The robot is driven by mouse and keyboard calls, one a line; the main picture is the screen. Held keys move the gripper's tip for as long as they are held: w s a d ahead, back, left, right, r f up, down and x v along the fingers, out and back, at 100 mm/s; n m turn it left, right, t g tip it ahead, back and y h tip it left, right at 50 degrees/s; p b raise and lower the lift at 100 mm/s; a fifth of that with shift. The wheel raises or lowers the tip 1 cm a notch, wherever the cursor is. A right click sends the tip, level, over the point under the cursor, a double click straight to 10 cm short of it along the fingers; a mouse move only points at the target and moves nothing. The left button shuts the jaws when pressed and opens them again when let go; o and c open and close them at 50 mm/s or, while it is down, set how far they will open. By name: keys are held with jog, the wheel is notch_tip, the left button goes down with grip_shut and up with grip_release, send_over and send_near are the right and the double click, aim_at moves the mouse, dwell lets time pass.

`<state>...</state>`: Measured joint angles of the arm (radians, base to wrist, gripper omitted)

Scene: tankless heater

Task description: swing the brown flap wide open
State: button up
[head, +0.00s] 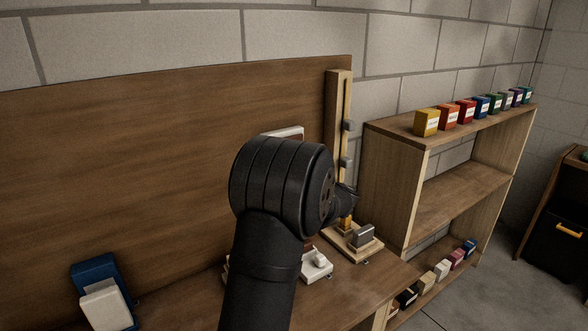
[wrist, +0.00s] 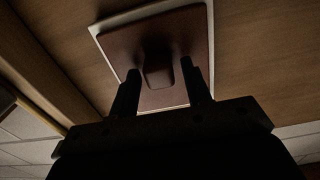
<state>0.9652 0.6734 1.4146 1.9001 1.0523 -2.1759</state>
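The brown flap (wrist: 188,28) shows in the wrist view as a square brown panel in a thin white frame on the wooden board. It looks flat against the frame. A dark handle (wrist: 158,75) sticks out from its middle. My gripper (wrist: 160,70) is open, with one finger on each side of the handle. I cannot tell whether either finger touches it. In the head view my arm hides the flap and gripper; only a pale top edge of the frame (head: 288,131) shows above my wrist.
A wooden post (head: 335,105) with grey blocks stands right of the flap. Below are a white fixture (head: 316,264) and a grey block on a wooden base (head: 362,236). A blue-and-white item (head: 103,295) is at lower left. A shelf (head: 440,130) with coloured boxes is at right.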

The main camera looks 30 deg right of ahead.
grip_shut()
jog(key=shift+s, duration=0.1)
jog(key=s+r+g, duration=0.4)
jog(key=r+g, duration=0.4)
jog(key=g, duration=0.3)
jog(key=shift+s+r, duration=0.35)
jog(key=shift+r, duration=0.05)
dwell(0.3)
dwell(0.4)
jog(key=shift+o, duration=1.1)
grip_release()
